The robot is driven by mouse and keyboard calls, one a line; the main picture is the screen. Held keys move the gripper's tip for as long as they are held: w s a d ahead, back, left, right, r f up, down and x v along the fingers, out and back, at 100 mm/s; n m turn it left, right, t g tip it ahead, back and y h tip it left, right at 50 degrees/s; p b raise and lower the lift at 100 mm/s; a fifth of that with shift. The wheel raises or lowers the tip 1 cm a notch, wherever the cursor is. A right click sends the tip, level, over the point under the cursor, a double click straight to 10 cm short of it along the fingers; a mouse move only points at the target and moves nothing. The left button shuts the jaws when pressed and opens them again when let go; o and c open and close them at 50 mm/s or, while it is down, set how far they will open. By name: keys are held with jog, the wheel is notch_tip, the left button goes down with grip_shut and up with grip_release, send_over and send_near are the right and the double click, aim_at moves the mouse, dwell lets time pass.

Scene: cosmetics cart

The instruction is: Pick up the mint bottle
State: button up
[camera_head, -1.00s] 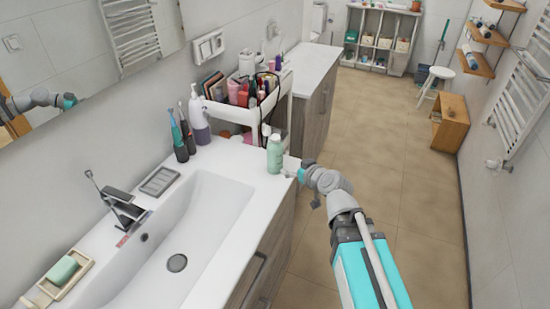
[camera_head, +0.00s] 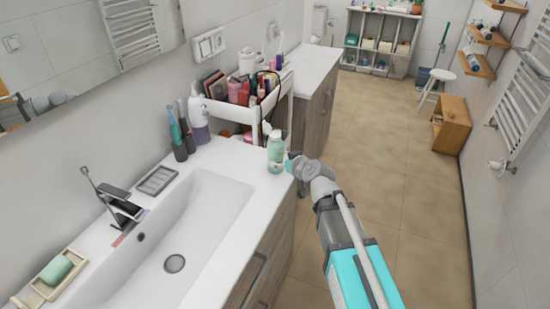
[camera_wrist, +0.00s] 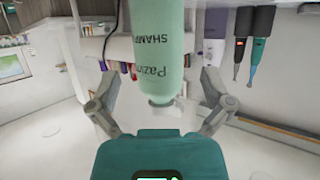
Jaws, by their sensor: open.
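The mint bottle (camera_head: 275,153) stands upright on the white counter at the right end of the sink, close to the counter's front edge. In the wrist view the mint bottle (camera_wrist: 158,45) appears upside down, with dark lettering on its side and its cap end lowest. My gripper (camera_wrist: 158,92) is open, with one finger on each side of the bottle and a visible gap on both sides. In the head view my gripper (camera_head: 290,166) is right beside the bottle, coming from the right; its fingers are partly hidden there.
A white cart (camera_head: 284,92) full of cosmetics stands behind the bottle. A lilac pump bottle (camera_head: 198,121) and two electric toothbrushes (camera_head: 181,140) stand by the wall. The sink basin (camera_head: 185,225) lies left. The floor on the right is open.

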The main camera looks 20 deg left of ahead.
aim_at(280, 158)
jog(key=shift+w+a+f, duration=0.15)
jog(key=shift+w+a, duration=0.1)
jog(key=shift+a, duration=0.05)
jog(key=shift+f+b+x, duration=0.2)
jog(key=shift+b+x, duration=1.05)
jog(key=shift+x, duration=1.4)
jog(key=shift+d, duration=0.1)
jog(key=c, duration=1)
